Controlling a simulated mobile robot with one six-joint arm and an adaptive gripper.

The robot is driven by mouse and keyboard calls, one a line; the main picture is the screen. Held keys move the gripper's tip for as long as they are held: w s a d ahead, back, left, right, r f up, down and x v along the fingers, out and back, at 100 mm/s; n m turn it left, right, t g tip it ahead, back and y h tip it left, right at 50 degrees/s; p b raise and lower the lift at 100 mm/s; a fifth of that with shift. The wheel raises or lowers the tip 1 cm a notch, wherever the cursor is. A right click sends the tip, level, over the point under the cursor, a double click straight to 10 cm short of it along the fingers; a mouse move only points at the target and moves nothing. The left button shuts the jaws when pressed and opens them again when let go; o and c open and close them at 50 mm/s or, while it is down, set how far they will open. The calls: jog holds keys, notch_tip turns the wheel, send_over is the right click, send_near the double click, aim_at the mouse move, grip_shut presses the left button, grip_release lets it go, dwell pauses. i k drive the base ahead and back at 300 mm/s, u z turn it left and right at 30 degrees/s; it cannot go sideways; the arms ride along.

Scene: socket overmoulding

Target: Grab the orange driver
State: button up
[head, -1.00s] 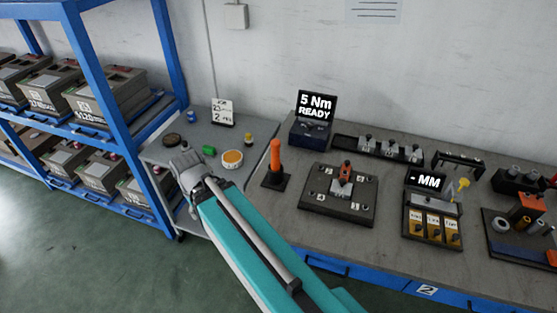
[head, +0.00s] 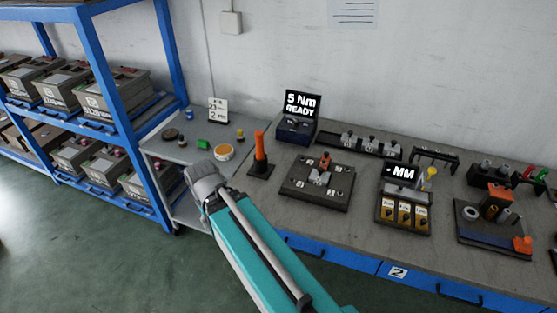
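The orange driver (head: 259,146) stands upright in a dark stand on the bench, left of the fixture plate. My teal arm reaches in from the bottom of the head view. Its grey wrist end (head: 203,177) is in front of the side table, to the left of and nearer than the driver, with a gap between them in the picture. The fingers of my gripper are hidden behind the wrist, so I cannot see whether they are open or shut.
A fixture plate (head: 296,190) with an orange-topped clamp lies right of the driver. A box with a "5 Nm READY" display (head: 300,104) stands behind. The side table (head: 168,149) holds small pots and a green block. A blue shelf rack (head: 119,86) stands left.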

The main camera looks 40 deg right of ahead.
aim_at(259, 134)
jog(key=k, duration=1.6)
jog(key=z, duration=1.15)
jog(key=i, duration=1.05)
